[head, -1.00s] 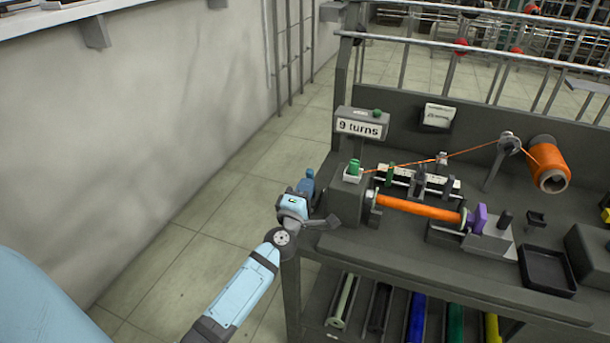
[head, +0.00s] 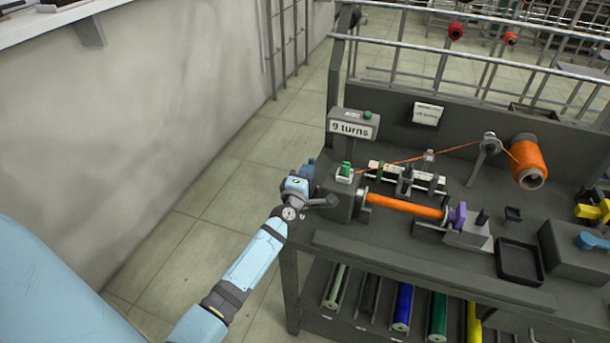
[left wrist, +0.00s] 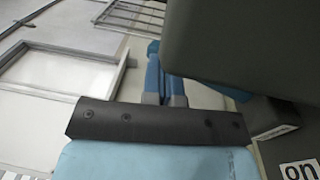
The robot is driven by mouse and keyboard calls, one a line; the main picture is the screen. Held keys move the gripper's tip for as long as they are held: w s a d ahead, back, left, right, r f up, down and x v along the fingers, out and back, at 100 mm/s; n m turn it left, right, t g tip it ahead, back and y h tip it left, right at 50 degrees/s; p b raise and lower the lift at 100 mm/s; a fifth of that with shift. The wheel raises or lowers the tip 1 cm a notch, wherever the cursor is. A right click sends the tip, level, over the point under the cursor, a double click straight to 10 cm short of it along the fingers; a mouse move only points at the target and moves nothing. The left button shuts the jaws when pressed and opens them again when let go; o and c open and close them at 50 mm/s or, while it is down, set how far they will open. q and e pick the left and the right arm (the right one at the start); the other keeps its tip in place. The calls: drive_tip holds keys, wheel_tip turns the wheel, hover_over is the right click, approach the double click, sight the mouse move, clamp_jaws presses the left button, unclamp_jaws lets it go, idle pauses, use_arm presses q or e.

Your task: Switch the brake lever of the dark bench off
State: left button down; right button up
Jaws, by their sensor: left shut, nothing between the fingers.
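The dark bench (head: 420,262) carries a winder with an orange bobbin (head: 405,206) and a dark box (head: 338,200) at its left end. My left gripper (head: 308,166) is at the left side of this box, shut and empty. In the left wrist view its closed fingers (left wrist: 166,92) are beside a large dark surface (left wrist: 250,45). A grey block (left wrist: 272,118) with a blue part shows below that surface, near an "on" label (left wrist: 300,171). I cannot tell whether this block is the brake lever; the lever is not clearly visible in the head view. My right gripper is not in view.
A "9 turns" sign (head: 352,128) stands above the box, beside a green button (head: 345,170). Orange thread runs to a spool (head: 528,160). A black tray (head: 520,262) is at the right. Several coloured rolls lie on the lower shelf. The floor left of the bench is clear.

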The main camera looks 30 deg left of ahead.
use_arm(q)
drive_tip(key=shift+w+a+r, duration=0.15)
drive_tip(key=shift+w+r, duration=0.15)
drive_tip(key=shift+r, duration=0.1)
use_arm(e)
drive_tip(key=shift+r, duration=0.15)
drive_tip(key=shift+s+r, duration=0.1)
